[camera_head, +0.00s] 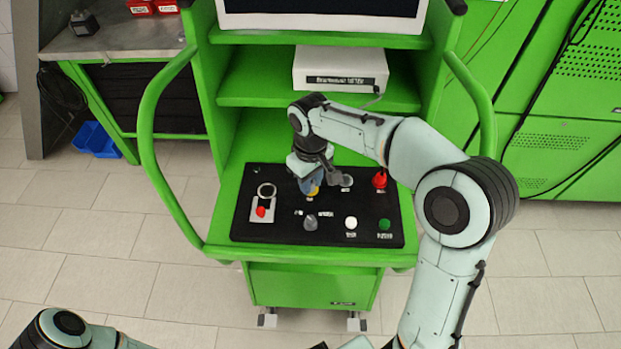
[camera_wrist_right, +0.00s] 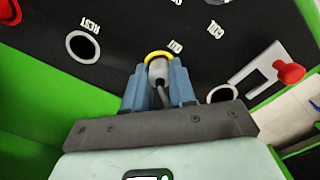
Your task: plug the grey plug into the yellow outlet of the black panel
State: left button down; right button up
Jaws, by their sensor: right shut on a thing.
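The black panel (camera_head: 275,228) lies on the green bench, facing up. My right gripper (camera_head: 312,190) is over its middle, pointing down. In the right wrist view its blue fingers (camera_wrist_right: 159,88) are shut on the grey plug (camera_wrist_right: 158,72), with a dark cable running back between them. The yellow outlet (camera_wrist_right: 159,54) shows as a ring around the plug's far end. I cannot tell how deep the plug sits in it. In the head view the gripper hides the plug, and only a bit of the yellow outlet (camera_head: 310,198) shows. My left gripper is out of view.
The panel also carries a red mushroom button (camera_head: 379,180), a grey knob (camera_head: 310,223), a white button (camera_head: 351,222), a green button (camera_head: 384,225) and a red switch (camera_head: 261,211). Curved green rails (camera_head: 150,150) flank the bench. A white box (camera_head: 340,68) sits on the shelf behind.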

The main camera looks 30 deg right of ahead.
jog(key=shift+f, duration=0.1)
jog(key=o, duration=1.4)
jog(key=shift+c, duration=0.2)
jog(key=shift+r+p, duration=1.5)
jog(key=shift+r, duration=1.25)
jog(key=shift+r+p, duration=0.5)
jog(key=shift+r, duration=0.8)
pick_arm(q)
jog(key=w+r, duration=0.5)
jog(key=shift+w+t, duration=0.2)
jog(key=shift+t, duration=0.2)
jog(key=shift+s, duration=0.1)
